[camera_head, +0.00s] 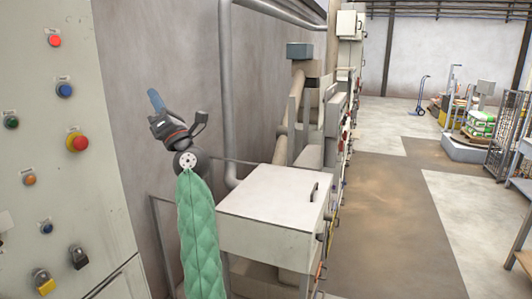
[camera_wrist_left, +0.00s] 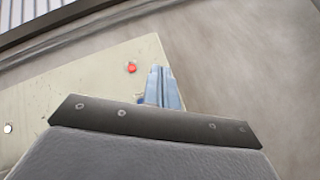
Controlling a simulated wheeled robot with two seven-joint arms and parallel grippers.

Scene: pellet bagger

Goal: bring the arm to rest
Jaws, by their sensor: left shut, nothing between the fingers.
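My left gripper (camera_head: 156,100) is raised in front of the grey wall, right of the control cabinet, in the head view. Its blue fingers point up and slightly left. They are shut with nothing between them. The arm behind it wears a green quilted sleeve. In the left wrist view the shut blue fingers (camera_wrist_left: 162,88) show beside the cabinet's edge, with a red button (camera_wrist_left: 131,68) to their left. Nothing visibly touches the fingers. My right gripper is in neither view.
The control cabinet (camera_head: 60,150) with several coloured buttons stands at the left. A white box-shaped machine housing (camera_head: 268,192) with a handle stands right of the arm. A vertical pipe (camera_head: 226,80) runs down the wall. The floor aisle (camera_head: 385,200) at the right is open.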

